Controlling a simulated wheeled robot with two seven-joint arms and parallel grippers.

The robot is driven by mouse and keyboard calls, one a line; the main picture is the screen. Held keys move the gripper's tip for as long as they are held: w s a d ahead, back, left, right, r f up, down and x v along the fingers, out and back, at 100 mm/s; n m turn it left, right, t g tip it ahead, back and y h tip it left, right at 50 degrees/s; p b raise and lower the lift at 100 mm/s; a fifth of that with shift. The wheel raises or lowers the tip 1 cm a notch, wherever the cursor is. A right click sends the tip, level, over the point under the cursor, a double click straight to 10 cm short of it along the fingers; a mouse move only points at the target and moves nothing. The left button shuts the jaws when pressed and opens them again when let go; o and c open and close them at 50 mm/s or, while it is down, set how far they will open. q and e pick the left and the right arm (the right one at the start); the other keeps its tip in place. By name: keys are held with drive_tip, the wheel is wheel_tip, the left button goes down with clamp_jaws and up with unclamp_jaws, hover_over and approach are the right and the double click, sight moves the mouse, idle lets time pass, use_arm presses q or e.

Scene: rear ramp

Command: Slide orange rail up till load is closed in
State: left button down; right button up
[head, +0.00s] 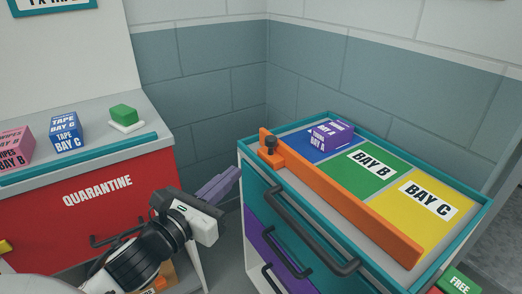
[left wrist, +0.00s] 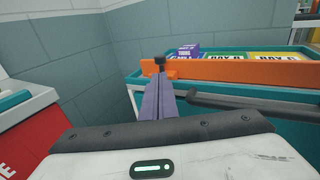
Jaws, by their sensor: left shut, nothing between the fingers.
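The orange rail (head: 345,205) lies along the near side of the cart top, with a dark knob (head: 270,145) on an orange block at its left end. In the left wrist view the rail (left wrist: 235,70) runs to the right and the knob (left wrist: 160,63) shows just beyond my fingertips. The load, a purple box (head: 331,135), sits on the blue bay behind the rail; bare bay surface shows around it. My left gripper (head: 237,172) is shut and empty, left of the cart and below the knob. It also shows in the left wrist view (left wrist: 160,78). My right gripper is out of view.
A green BAY B panel (head: 345,180) and a yellow BAY C panel (head: 405,195) lie right of the blue bay. Dark drawer handles (head: 300,230) stick out from the cart front. A red QUARANTINE bench (head: 60,225) with several boxes stands left. Tiled walls close the back.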

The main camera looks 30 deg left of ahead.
sight(268, 143)
use_arm(q)
drive_tip(key=w, duration=0.8)
drive_tip(key=w+a, duration=0.1)
drive_tip(key=w, duration=0.4)
drive_tip(key=shift+f, duration=0.3)
drive_tip(key=shift+w, duration=0.2)
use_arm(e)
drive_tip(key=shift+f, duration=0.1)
